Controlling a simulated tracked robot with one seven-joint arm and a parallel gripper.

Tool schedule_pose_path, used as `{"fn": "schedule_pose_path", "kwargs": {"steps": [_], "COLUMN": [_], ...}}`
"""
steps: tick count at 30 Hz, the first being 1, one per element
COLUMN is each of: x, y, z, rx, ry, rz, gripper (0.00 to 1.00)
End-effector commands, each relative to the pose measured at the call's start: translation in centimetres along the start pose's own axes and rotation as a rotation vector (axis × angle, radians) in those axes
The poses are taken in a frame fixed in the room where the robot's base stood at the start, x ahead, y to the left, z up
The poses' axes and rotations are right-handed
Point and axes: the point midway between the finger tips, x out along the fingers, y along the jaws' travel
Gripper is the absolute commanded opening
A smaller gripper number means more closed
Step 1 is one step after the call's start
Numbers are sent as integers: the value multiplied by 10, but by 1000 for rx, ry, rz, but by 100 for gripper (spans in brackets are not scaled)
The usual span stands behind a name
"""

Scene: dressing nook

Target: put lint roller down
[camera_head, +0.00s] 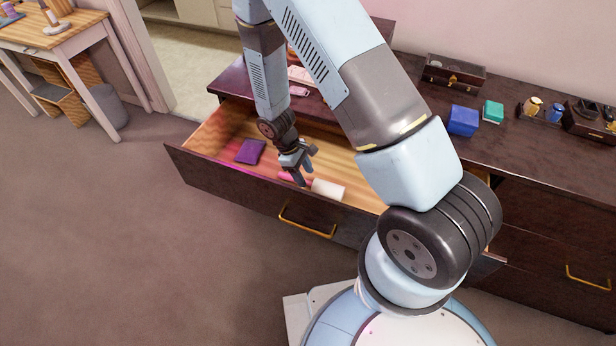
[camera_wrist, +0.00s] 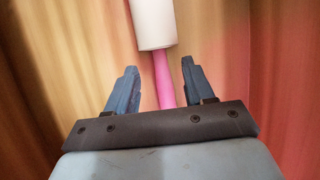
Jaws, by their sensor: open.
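The lint roller (camera_head: 327,189) has a white cylinder and a pink handle. It lies in the open drawer (camera_head: 227,176), close to the drawer's front wall. In the wrist view the roller (camera_wrist: 152,22) shows its white part at the top, and its pink handle runs down between the fingers. My gripper (camera_head: 305,169) is just above the handle in the head view. In the wrist view my gripper (camera_wrist: 157,80) is open, with a gap on both sides of the handle. The lower end of the handle is hidden behind the gripper body.
A purple item (camera_head: 250,151) lies in the drawer to the left. The dresser top holds a blue box (camera_head: 463,120), a teal box (camera_head: 493,111) and a dark open case (camera_head: 453,75). My arm hides the drawer's right part. A wooden table (camera_head: 45,35) stands far left.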

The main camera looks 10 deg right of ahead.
Motion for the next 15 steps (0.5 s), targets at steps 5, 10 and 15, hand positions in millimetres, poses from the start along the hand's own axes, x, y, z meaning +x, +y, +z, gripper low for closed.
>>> {"fn": "schedule_pose_path", "kwargs": {"steps": [5, 10, 15], "x": [-33, -62, -83], "y": [1, 1, 0], "z": [0, 0, 0], "rx": [1, 2, 1], "ry": [4, 3, 2], "rz": [1, 1, 1], "gripper": [53, 53, 53]}}
